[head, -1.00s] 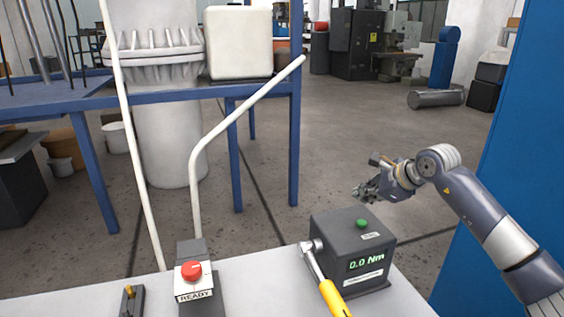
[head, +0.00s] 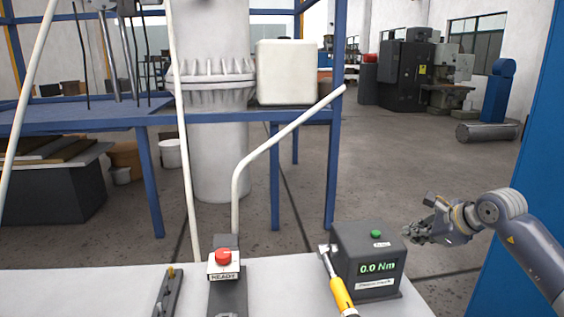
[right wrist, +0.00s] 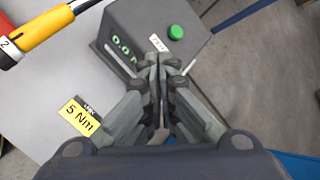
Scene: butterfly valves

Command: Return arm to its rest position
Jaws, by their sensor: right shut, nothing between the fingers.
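My right gripper (head: 410,232) is at the right of the head view, just right of the dark grey torque tester box (head: 352,241). In the right wrist view its fingers (right wrist: 162,62) are together with nothing between them. The tester box also shows there beyond the fingertips (right wrist: 190,15), with its green button (right wrist: 175,32). The display (head: 377,267) reads 0.0 Nm in the head view. A torque wrench with a yellow handle (head: 342,296) leans at the left side of the box; its yellow part also shows in the right wrist view (right wrist: 48,25). My left gripper is not in view.
A red button on a READY box (head: 223,262) and a dark rail (head: 169,291) stand on the white table (head: 80,290). A bent white pipe (head: 262,143) rises behind. A blue frame (head: 335,150) stands behind the table. A blue panel (head: 530,150) is close on the right. A yellow 5 Nm label (right wrist: 80,118) lies on the table.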

